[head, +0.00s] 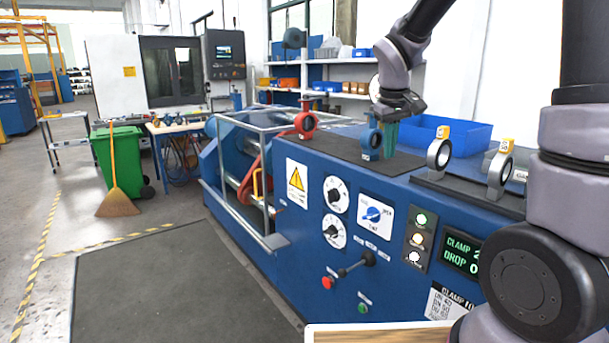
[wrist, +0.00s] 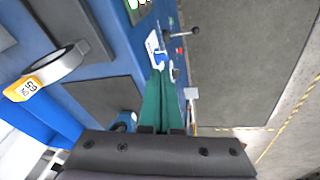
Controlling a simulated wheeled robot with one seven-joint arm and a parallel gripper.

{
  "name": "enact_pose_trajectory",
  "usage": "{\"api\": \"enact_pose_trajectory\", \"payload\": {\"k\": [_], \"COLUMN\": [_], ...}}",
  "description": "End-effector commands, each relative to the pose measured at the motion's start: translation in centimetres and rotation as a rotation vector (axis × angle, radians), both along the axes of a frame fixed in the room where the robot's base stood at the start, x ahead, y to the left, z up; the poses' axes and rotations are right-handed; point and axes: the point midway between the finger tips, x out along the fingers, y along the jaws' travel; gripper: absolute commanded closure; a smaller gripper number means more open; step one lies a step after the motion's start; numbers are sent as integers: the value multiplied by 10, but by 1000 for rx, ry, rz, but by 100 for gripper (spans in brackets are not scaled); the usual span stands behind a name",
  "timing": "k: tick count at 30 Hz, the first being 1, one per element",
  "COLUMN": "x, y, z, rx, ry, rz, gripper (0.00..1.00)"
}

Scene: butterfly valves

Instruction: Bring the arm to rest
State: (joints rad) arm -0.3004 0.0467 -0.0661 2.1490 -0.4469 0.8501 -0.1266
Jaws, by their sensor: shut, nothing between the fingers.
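My gripper (head: 390,152) hangs pointing down over the top of the blue machine, its green fingers shut and empty. The fingers also show in the wrist view (wrist: 161,80), pressed together. A blue valve (head: 371,141) stands on the dark mat just left of the fingers in the head view; I cannot tell whether they touch. In the wrist view this valve (wrist: 124,121) is partly hidden by the gripper body. A red valve (head: 305,123) stands farther left.
The blue machine (head: 290,240) carries dials, lights, a lever (head: 358,263) and a display (head: 462,255) on its front. A blue bin (head: 460,132) sits behind the valves. A metal rail frame (head: 270,215) borders the left end. The floor mat (head: 150,290) is clear.

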Motion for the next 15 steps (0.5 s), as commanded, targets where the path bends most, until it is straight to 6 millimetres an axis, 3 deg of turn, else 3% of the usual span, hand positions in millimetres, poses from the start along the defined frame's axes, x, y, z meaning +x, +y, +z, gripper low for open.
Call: {"api": "enact_pose_trajectory", "payload": {"k": [1, 6, 15], "x": [-16, -68, -158], "y": [-9, -26, -37], "z": [19, 63, 107], "rx": [44, 189, 429], "ry": [-32, -114, -258], "rz": [-55, -219, -456], "gripper": [100, 100, 100]}}
